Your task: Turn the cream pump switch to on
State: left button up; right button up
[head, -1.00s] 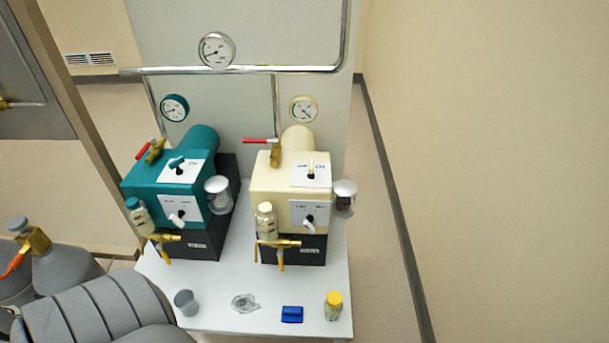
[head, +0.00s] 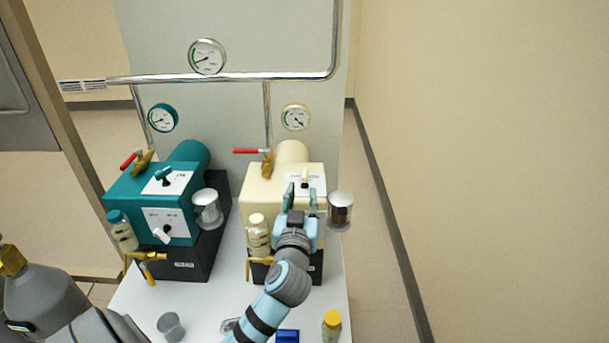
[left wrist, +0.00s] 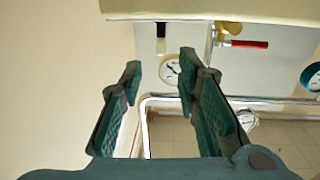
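The cream pump (head: 258,190) stands at the right of the bench. Its upper switch (head: 305,175) is a small cream lever standing upright on a white label plate; the lettering is too small to read. My left gripper (head: 302,195) is open and empty, in front of the pump with its fingers raised toward the switch. It covers most of the pump's front panel. In the left wrist view my left gripper (left wrist: 161,66) shows spread fingers, and a dark-based lever (left wrist: 161,30) appears beyond the gap between them. I see no contact. My right gripper is not in view.
A teal pump (head: 130,190) stands to the left. A grey cup (head: 170,326), blue block (head: 287,336) and yellow-capped vial (head: 331,325) sit at the front.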

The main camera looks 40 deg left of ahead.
aim_at(304, 180)
pick_arm(q)
jog(key=x, duration=1)
jog(key=shift+f+b, duration=0.1)
jog(key=shift+b, duration=0.25)
